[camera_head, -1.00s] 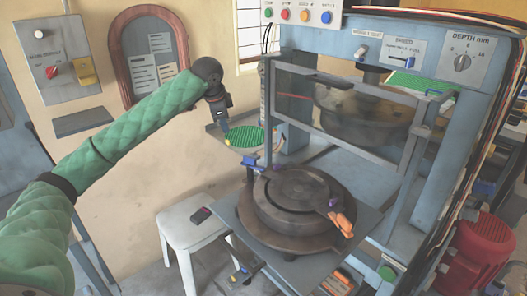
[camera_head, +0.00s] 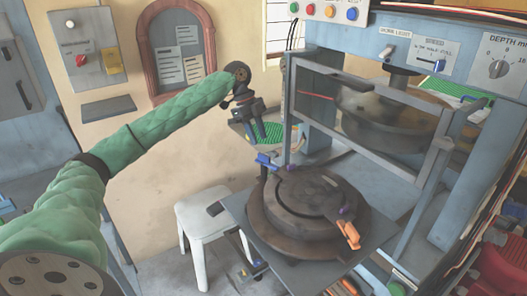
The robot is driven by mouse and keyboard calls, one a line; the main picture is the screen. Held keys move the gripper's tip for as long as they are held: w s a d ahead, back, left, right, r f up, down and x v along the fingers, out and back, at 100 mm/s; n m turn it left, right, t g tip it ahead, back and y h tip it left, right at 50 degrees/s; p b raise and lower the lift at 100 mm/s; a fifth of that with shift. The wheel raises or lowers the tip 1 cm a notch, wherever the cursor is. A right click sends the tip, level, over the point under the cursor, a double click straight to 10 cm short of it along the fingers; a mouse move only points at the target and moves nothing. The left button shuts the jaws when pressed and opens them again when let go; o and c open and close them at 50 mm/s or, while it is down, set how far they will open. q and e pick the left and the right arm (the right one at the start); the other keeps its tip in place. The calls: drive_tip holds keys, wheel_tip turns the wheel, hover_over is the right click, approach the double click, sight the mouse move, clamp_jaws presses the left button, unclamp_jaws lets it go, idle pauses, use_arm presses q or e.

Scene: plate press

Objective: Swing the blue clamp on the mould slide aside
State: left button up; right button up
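The blue clamp (camera_head: 267,163) sits on a short dark post at the back left edge of the mould slide (camera_head: 258,228). The round brown mould (camera_head: 275,237) lies on the slide. An orange clamp (camera_head: 348,234) rests at the mould's right front rim. My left gripper (camera_head: 258,138) points down just above and behind the blue clamp in the picture. Its two dark fingers look apart, with nothing between them. I cannot tell its exact gap to the clamp. My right gripper is not in view.
The grey press frame (camera_head: 370,160) with its guard stands behind and right of the mould. A green mesh tray (camera_head: 272,131) lies behind my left gripper. A white stool (camera_head: 203,226) stands left of the slide. A red motor (camera_head: 500,270) is at the lower right.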

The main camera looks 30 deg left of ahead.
sight(264, 155)
use_arm(q)
drive_tip(key=shift+p+x, duration=0.45)
drive_tip(key=shift+x, duration=2.7)
drive_tip(key=shift+s+a, duration=0.1)
clamp_jaws()
